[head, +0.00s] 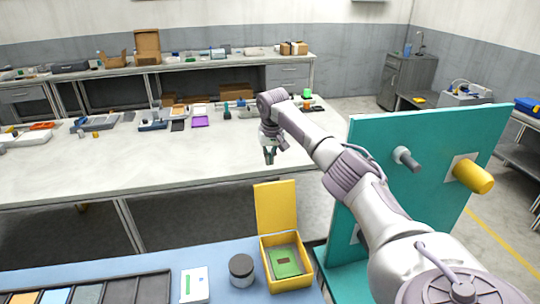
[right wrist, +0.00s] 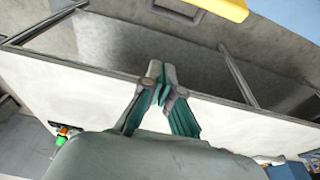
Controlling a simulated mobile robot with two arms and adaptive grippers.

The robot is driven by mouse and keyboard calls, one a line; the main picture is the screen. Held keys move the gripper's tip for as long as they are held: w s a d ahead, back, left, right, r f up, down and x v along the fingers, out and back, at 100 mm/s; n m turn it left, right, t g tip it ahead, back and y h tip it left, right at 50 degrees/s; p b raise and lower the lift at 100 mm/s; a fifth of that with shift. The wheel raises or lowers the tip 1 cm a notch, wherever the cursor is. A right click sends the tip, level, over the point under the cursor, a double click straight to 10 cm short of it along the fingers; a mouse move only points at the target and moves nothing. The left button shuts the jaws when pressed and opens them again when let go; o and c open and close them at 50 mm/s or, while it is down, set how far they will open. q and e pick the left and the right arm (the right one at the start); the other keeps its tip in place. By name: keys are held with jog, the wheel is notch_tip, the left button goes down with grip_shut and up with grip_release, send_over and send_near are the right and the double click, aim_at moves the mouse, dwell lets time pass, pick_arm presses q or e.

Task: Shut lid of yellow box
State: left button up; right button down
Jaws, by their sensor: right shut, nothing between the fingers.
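The yellow box (head: 288,283) stands on the light blue surface at the bottom of the head view. Its lid (head: 276,207) is open and stands upright along the back edge. A green card with a small brown piece (head: 285,262) lies inside the box. A yellow edge, probably the lid (right wrist: 225,8), shows at the top of the right wrist view. My right gripper (head: 270,158) is shut and empty, well behind and above the box. Its closed fingers show in the right wrist view (right wrist: 162,76). My left gripper is not in view.
A dark jar (head: 241,269) and a white box (head: 195,285) stand left of the yellow box. A teal panel (head: 440,180) with a yellow peg (head: 473,176) rises at the right, close to my right arm. A white table (head: 120,165) lies behind.

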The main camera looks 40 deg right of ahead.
notch_tip(320, 180, down, 7)
jog(key=s+a+p, duration=0.1)
jog(key=s+p, duration=0.1)
jog(key=p, duration=0.2)
jog(key=shift+r, duration=0.2)
dwell(0.4)
jog(key=shift+w, duration=0.1)
